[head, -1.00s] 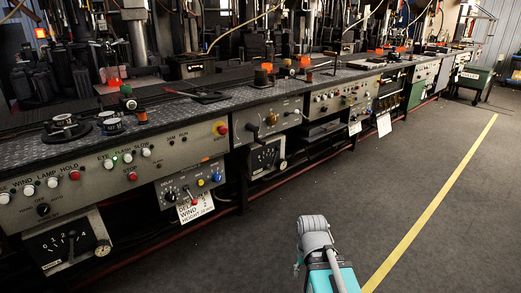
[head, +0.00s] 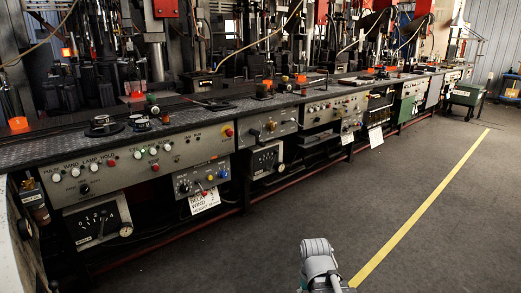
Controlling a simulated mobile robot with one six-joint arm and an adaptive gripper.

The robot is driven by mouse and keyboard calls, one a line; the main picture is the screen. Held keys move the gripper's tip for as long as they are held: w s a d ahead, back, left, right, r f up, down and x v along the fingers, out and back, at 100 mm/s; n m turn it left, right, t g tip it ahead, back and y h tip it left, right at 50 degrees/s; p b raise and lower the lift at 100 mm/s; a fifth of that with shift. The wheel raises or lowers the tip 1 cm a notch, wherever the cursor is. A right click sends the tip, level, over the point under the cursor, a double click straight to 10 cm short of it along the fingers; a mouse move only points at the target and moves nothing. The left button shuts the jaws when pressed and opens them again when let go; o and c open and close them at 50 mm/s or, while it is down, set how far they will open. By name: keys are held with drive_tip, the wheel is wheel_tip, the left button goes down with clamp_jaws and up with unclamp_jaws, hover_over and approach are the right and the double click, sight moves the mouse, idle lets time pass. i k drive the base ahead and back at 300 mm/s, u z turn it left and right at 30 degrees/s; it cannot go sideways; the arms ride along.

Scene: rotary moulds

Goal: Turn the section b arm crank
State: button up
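A long machine bench runs from the left front to the far right, with grey control panels along its front. A dark crank-like lever (head: 255,133) sits on the middle panel (head: 284,128), beside a round knob. No section b label is legible, so I cannot tell whether this is the section b arm crank. My grey arm (head: 318,258) shows at the bottom centre, over the floor and well apart from the bench. My gripper cannot be made out in this view.
The near-left panel (head: 125,170) carries several buttons, with a gauge box (head: 97,222) below it. Paper tags (head: 204,202) hang from the panels. A pale cabinet edge (head: 15,240) stands at the left. The grey floor right of the bench is clear, with a yellow line (head: 425,205).

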sight(255, 132)
drive_tip(key=u, duration=0.6)
drive_tip(key=i, duration=1)
